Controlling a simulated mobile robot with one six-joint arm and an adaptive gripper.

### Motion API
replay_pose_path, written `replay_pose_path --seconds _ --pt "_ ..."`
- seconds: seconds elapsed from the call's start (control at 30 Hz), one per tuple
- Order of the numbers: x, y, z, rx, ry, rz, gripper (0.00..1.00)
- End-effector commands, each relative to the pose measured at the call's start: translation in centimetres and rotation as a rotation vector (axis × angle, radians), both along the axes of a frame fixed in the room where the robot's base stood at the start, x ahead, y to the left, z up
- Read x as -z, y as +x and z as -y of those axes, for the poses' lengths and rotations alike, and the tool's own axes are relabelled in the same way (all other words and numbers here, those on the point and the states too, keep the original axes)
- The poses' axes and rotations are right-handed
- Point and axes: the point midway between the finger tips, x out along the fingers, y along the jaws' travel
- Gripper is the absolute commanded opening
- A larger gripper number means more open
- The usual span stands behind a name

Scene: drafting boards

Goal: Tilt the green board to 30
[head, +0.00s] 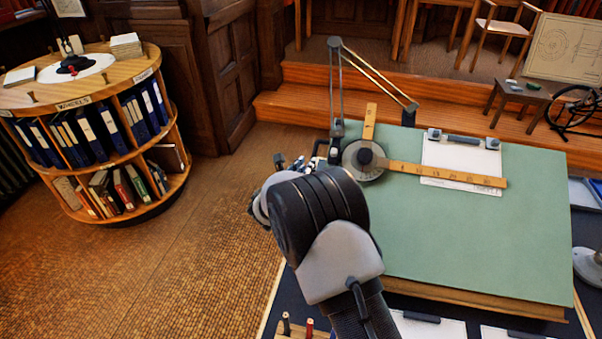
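The green board (490,240) is a large drafting board with a pale wooden front edge, sloping down toward me at right of centre. I cannot read its tilt angle, and no tilt scale is readable. A drafting machine with a round head (365,160) and two wooden rulers (440,174) lies on its upper left. A white sheet (460,160) is clipped near the top. My arm covers the board's left edge. My gripper (291,163) is mostly hidden behind my wrist, beside the board's upper left corner; its fingers cannot be made out, nor whether it touches anything.
A round wooden bookcase (92,90) with binders stands at left. Open brown floor (170,260) lies between it and the board. Wooden steps (300,90) rise behind. A small dark stool (516,97) stands at back right. Papers (430,326) lie on the dark surface below the board.

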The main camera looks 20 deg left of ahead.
Motion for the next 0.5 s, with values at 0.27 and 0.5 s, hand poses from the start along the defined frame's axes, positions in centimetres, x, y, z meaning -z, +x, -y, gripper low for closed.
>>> replay_pose_path --seconds 0.27,0.5 --pt "-1.1 -3.9 -0.4 -0.001 0.001 0.000 0.21" --pt "-1.2 -4.4 -0.3 0.001 0.001 0.000 0.21"
